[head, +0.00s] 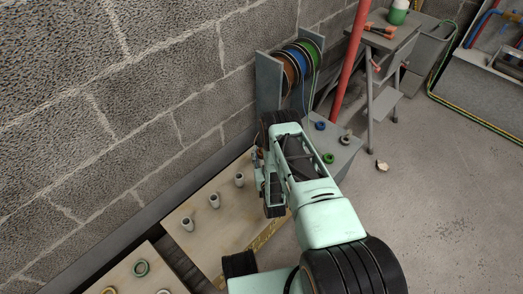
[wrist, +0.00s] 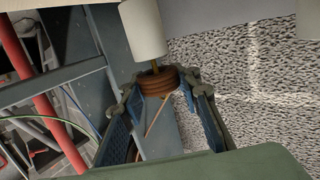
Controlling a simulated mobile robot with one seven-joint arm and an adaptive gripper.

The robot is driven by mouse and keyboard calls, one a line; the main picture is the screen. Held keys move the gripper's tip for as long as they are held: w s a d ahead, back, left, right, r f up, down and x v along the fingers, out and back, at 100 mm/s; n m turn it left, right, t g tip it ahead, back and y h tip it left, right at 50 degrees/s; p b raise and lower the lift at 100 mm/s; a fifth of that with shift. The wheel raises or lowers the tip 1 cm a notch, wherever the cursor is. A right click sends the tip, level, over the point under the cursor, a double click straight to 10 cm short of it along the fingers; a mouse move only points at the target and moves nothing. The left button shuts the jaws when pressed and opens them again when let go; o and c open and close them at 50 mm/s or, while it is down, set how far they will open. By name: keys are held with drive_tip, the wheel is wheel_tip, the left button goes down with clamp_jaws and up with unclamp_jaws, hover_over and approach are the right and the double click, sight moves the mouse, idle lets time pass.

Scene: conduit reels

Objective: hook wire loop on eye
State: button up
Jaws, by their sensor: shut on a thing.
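My gripper (wrist: 160,90) is shut on a brown wire coil (wrist: 158,79), which sits between its two fingertips in the wrist view. A thin orange-brown strand (wrist: 155,117) runs down from the coil between the fingers. A white cylinder (wrist: 144,28) with a short brass-coloured stem stands just past the coil; I cannot tell whether stem and coil touch. In the head view my arm hides most of the gripper and the held coil. I cannot make out an eye clearly in either view.
A grey stand with brown, blue and green reels (head: 290,65) is by the wall. Blue (head: 321,126), dark (head: 346,139) and green (head: 328,158) rings lie on the grey bench. A pale board (head: 240,212) carries several white posts (head: 214,200). A red pipe (head: 352,55) rises behind.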

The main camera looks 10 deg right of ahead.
drive_tip(key=shift+f, duration=0.55)
drive_tip(key=shift+f, duration=0.1)
drive_tip(key=o, duration=1.2)
drive_tip(key=shift+c, duration=0.2)
drive_tip(key=shift+o, duration=0.7)
drive_tip(key=o, duration=0.4)
drive_tip(key=shift+c, duration=0.2)
drive_tip(key=shift+r+p, duration=3.95)
drive_tip(key=shift+r, duration=1.05)
